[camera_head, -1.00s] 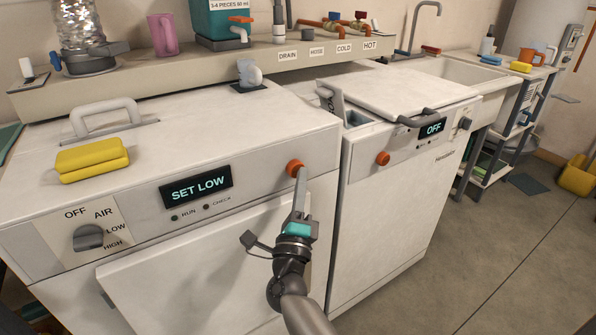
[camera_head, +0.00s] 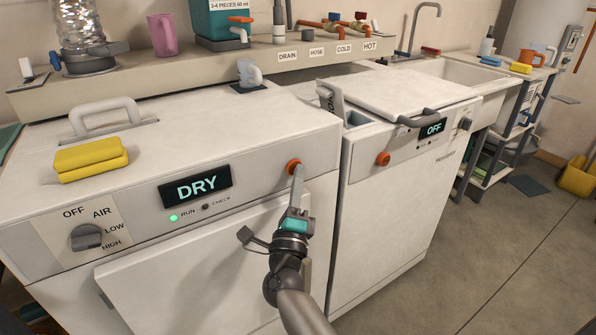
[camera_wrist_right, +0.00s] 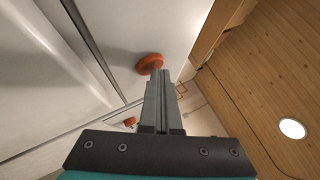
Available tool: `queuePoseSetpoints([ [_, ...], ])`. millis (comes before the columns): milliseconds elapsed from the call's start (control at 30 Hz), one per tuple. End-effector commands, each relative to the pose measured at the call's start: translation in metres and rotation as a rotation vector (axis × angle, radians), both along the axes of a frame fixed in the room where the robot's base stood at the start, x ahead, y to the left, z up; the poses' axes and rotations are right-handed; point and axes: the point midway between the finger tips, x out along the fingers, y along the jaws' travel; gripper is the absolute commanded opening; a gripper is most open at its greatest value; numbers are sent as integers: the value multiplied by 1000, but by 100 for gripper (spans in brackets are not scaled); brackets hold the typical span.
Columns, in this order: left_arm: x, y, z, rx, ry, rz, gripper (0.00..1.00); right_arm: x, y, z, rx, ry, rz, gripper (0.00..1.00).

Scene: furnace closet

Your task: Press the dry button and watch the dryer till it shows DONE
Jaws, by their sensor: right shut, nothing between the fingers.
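The dryer (camera_head: 150,205) is the white machine at left in the head view. Its display (camera_head: 195,187) reads DRY, and the green RUN light (camera_head: 173,218) is lit. The CHECK light beside it is dark. The orange button (camera_head: 292,166) is at the right of the dryer's panel. My right gripper (camera_head: 297,176) is shut and empty, its fingertips at the orange button. In the right wrist view the fingertips overlap the button (camera_wrist_right: 149,62); I cannot tell whether they still press it. The dial (camera_head: 87,237) sits at the panel's left. My left gripper is not in view.
A second white machine (camera_head: 385,215) with a display reading OFF (camera_head: 432,128) stands at right. Yellow sponges (camera_head: 91,158) lie on the dryer top near a grey handle (camera_head: 104,115). A shelf (camera_head: 190,70) with bottles and taps runs behind.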

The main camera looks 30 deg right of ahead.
Motion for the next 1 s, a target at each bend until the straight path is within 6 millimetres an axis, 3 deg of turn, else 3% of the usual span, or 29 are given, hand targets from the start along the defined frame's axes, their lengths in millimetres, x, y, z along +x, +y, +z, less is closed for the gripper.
queuePoseSetpoints([
  [433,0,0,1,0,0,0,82,-1,0,0,-1,1,2,0],
  [1000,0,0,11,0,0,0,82,-25,-2,0,-1,-1,1,0],
])
